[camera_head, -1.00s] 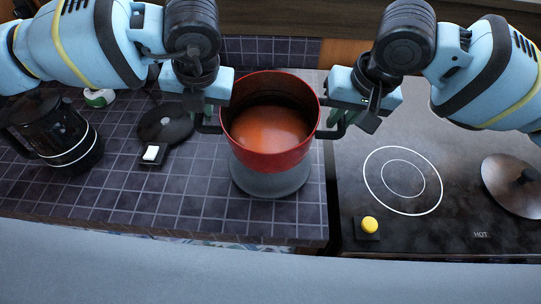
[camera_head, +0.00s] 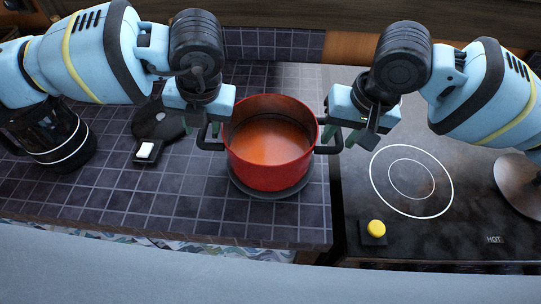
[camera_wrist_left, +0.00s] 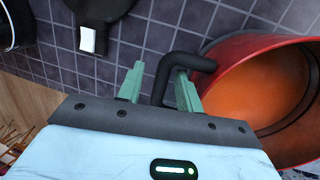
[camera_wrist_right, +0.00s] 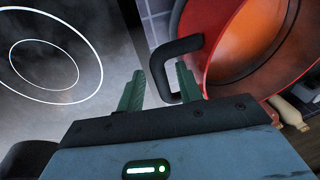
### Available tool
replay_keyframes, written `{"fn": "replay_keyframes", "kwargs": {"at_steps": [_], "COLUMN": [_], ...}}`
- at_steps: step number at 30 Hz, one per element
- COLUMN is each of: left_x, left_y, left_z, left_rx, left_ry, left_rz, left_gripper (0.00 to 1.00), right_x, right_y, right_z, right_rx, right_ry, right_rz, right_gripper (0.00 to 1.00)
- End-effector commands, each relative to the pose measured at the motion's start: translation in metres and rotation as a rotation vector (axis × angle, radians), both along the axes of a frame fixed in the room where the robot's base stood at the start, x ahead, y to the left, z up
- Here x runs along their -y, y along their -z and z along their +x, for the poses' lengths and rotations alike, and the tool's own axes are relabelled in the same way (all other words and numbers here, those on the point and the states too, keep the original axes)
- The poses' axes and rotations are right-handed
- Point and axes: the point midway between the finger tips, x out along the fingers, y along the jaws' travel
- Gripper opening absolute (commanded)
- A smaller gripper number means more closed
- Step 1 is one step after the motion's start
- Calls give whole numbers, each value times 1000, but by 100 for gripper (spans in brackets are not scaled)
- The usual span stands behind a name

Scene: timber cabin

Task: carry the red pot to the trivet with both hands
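The red pot (camera_head: 270,166), full of orange soup, sits upright on the round dark grey trivet (camera_head: 268,195), whose rim shows around its base. My left gripper (camera_head: 203,124) is at the pot's left handle. In the left wrist view its fingers (camera_wrist_left: 158,82) are apart, with the black handle (camera_wrist_left: 164,72) between them and a gap beside it. My right gripper (camera_head: 348,130) is at the right handle. In the right wrist view its fingers (camera_wrist_right: 158,82) are spread, with that handle (camera_wrist_right: 160,66) between them.
A cooktop with a white-ringed burner (camera_head: 411,181), a yellow knob (camera_head: 376,228) and a dark lid (camera_head: 518,184) lies right. A black kettle (camera_head: 58,140) and a dark pan-like disc (camera_head: 158,122) are left. The tiled counter (camera_head: 110,200) is clear in front.

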Motion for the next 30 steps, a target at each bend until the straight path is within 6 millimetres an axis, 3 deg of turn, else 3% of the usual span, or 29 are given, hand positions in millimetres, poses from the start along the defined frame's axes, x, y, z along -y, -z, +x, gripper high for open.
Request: {"fn": "replay_keyframes", "kwargs": {"at_steps": [5,15,21,30], "left_x": [3,16,21,23], "left_y": [-12,-76,-104,-117], "left_z": [-1,-9,-12,-14], "left_rx": [2,4,3,1], "left_ry": [1,1,1,-1], "left_rz": [-1,-1,0,1], "left_gripper": [36,36,36,36], "right_x": [-1,-1,-1,-1], "right_y": [0,0,0,0], "right_z": [0,0,0,0], "right_rx": [0,0,-1,-1], "right_ry": [-1,-2,-3,-3], "right_rz": [2,2,3,3], "right_gripper": [36,36,36,36]}}
